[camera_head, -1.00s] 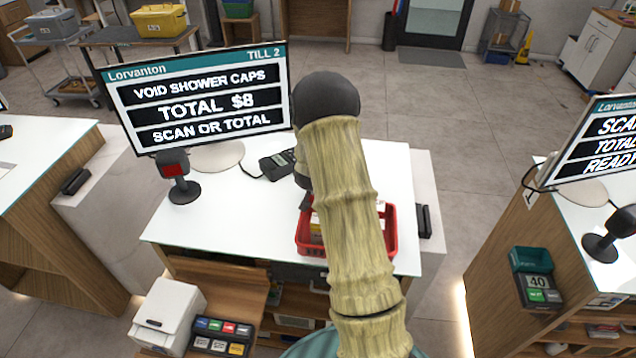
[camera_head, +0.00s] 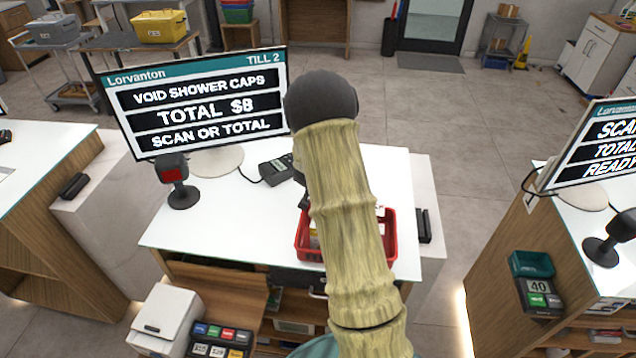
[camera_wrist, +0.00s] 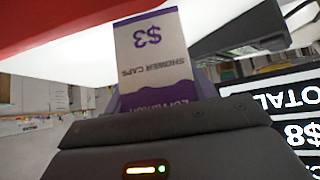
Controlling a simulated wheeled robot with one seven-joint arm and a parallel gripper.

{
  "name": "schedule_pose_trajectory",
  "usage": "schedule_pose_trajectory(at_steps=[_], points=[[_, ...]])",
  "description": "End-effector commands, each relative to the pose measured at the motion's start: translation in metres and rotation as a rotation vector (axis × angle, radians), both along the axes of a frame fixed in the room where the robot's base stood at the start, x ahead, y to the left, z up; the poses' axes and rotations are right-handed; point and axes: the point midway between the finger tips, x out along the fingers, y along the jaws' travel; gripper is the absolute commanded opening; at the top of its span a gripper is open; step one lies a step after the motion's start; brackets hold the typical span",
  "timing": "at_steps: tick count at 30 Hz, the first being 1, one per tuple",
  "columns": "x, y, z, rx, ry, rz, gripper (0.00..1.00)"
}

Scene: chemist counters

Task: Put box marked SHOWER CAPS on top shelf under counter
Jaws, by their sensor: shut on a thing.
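The white and purple box marked SHOWER CAPS (camera_wrist: 152,60), priced $3, is in my gripper (camera_wrist: 163,92) in the wrist view. Its print reads upside down there. My gripper is shut on it. In the head view my own arm hides the gripper and the box. The white-topped counter (camera_head: 225,232) has open wooden shelving (camera_head: 300,308) under its near side, partly covered by my arm. Some items sit low on that shelving.
A red basket (camera_head: 390,248) with goods stands on the counter behind my arm; its red edge (camera_wrist: 60,25) looms close in the wrist view. A till screen (camera_head: 200,100), scanner (camera_head: 173,180) and card terminal (camera_head: 277,169) stand on top. A white printer (camera_head: 165,322) is at front left.

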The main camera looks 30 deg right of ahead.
Motion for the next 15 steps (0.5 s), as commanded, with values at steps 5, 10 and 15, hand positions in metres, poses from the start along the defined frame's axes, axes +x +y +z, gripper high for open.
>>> schedule_pose_trajectory(at_steps=[5, 10, 15], points=[[0.001, 0.001, 0.039, -0.002, -0.005, 0.002, 0.29], [0.000, 0.001, 0.065, -0.002, -0.001, 0.001, 0.29], [0.000, 0.000, 0.075, -0.001, -0.001, 0.000, 0.29]])
